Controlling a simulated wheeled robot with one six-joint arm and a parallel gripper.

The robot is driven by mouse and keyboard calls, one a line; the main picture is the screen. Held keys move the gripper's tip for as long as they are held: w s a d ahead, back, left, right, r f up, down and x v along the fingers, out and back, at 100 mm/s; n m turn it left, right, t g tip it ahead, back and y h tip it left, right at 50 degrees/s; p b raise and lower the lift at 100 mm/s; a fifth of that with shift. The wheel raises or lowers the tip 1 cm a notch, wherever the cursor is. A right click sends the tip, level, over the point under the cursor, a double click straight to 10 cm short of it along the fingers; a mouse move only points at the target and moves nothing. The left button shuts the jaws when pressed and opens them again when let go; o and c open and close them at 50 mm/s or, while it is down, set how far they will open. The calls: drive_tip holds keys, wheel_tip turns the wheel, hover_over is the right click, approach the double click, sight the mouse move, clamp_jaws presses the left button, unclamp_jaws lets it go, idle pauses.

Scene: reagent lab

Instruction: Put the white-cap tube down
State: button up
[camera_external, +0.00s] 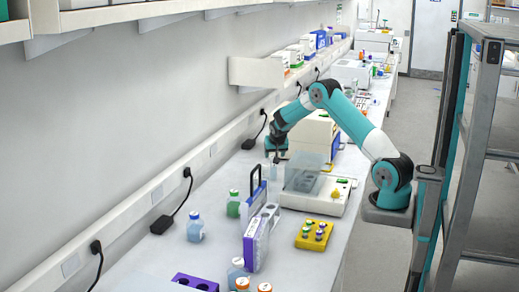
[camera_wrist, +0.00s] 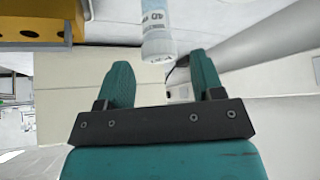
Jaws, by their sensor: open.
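The white-cap tube (camera_wrist: 157,28), with a printed label, shows in the wrist view just beyond my fingertips, its capped end towards my gripper. My gripper (camera_wrist: 160,72) is open, its two teal fingers apart on either side of the line to the tube. The fingers do not appear to touch the tube. Its far end is cut off by the frame's top edge.
The clear-lidded device (camera_external: 301,178) stands close by my gripper. A yellow rack (camera_external: 308,244) with several small tubes, a purple-and-white rack (camera_external: 250,247) and a blue-capped bottle (camera_external: 195,229) stand nearer the camera. An orange block with holes (camera_wrist: 38,30) shows in the wrist view.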

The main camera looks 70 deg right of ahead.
drive_tip(key=b+v, duration=0.2)
drive_tip(key=v, duration=0.7)
drive_tip(key=s+a+r+n+y, duration=0.2)
drive_tip(key=s+a+n, duration=0.1)
drive_tip(key=a, duration=0.7)
drive_tip(key=s+a+r+n+y, duration=0.2)
drive_tip(key=s+a+n, duration=0.15)
drive_tip(key=a, duration=0.75)
drive_tip(key=s+a+r+n+y, duration=0.2)
drive_tip(key=a+n, duration=0.1)
drive_tip(key=a, duration=0.7)
drive_tip(key=s+a+n+g+y, duration=0.1)
drive_tip(key=s+a+n, duration=0.4)
drive_tip(key=s, duration=0.6)
drive_tip(key=s+a+n+g+y, duration=0.2)
drive_tip(key=s+a+n+y, duration=0.1)
drive_tip(key=s+a, duration=0.7)
drive_tip(key=shift+s+a+r+n, duration=0.2)
drive_tip(key=shift+s+r+n, duration=0.2)
drive_tip(key=shift+s+n, duration=0.6)
drive_tip(key=shift+s, duration=0.15)
